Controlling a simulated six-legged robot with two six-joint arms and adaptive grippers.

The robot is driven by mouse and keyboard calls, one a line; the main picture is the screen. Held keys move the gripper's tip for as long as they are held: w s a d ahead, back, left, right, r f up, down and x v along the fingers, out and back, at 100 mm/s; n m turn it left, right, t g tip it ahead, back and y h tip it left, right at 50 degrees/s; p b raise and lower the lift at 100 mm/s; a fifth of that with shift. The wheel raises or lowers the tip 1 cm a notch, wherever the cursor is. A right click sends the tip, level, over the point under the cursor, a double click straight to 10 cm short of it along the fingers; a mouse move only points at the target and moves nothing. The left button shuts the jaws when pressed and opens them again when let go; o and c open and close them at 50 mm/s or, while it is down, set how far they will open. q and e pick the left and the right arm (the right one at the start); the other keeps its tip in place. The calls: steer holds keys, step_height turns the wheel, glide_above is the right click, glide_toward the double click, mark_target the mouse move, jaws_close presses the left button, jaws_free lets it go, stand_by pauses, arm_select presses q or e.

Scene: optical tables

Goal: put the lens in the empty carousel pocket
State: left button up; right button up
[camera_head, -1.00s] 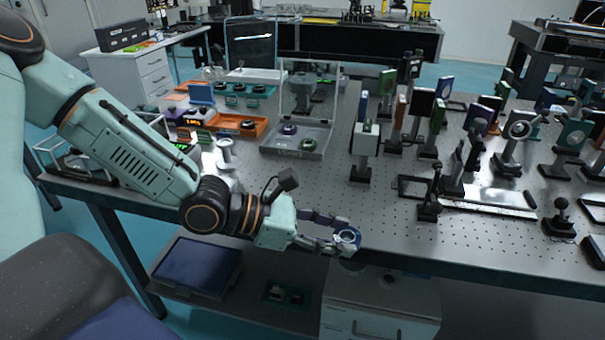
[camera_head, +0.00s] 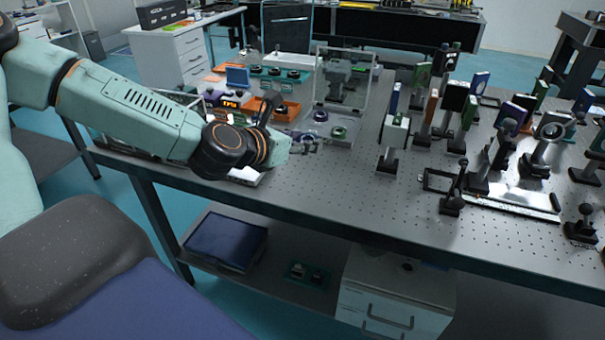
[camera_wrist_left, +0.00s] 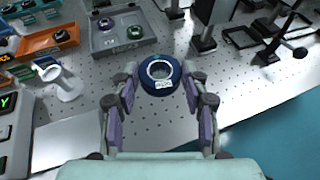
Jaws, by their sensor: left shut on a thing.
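My left gripper (camera_head: 308,146) is over the perforated table, just in front of the grey tray. In the left wrist view my left gripper (camera_wrist_left: 160,78) is shut on the lens (camera_wrist_left: 163,85), a dark blue ring with a pale inner rim and a white label. The lens is held between the two fingertips, above the table. In the head view I cannot make the lens out clearly at the gripper. I cannot identify the carousel or its empty pocket in either view. My right gripper is not in view.
A grey tray (camera_wrist_left: 97,45) holds a purple ring (camera_wrist_left: 105,23) and a green ring (camera_wrist_left: 134,32). An orange tray (camera_wrist_left: 37,43) and a white pedestal (camera_wrist_left: 64,84) stand left. Posts with mounted optics (camera_head: 393,135) fill the right. Bare table (camera_head: 335,190) lies in front.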

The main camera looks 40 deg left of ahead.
arm_select(q)
steer(key=s+a+f+n+y, duration=0.2)
steer(key=a+f, duration=0.1)
steer(key=a, duration=0.1)
steer(key=b, duration=0.5)
glide_above(284, 191)
step_height(284, 191, down, 6)
steer(key=shift+r, duration=0.15)
steer(key=shift+w+a+f, duration=0.1)
steer(key=shift+a+f, duration=0.05)
steer(key=shift+f, duration=0.1)
steer(key=shift+s+d+f+b, duration=0.15)
steer(key=shift+f+b, duration=0.25)
steer(key=shift+f, duration=0.2)
steer(key=shift+s+d+f+b, duration=0.1)
steer(key=shift+f+b, duration=0.25)
steer(key=shift+f, duration=0.6)
steer(key=shift+w+a+f, duration=0.15)
steer(key=shift+w+f, duration=0.1)
steer(key=shift+s+b, duration=0.15)
steer(key=shift+b, duration=0.15)
steer(key=shift+f, duration=0.15)
steer(key=o, duration=1)
steer(key=shift+o, duration=0.7)
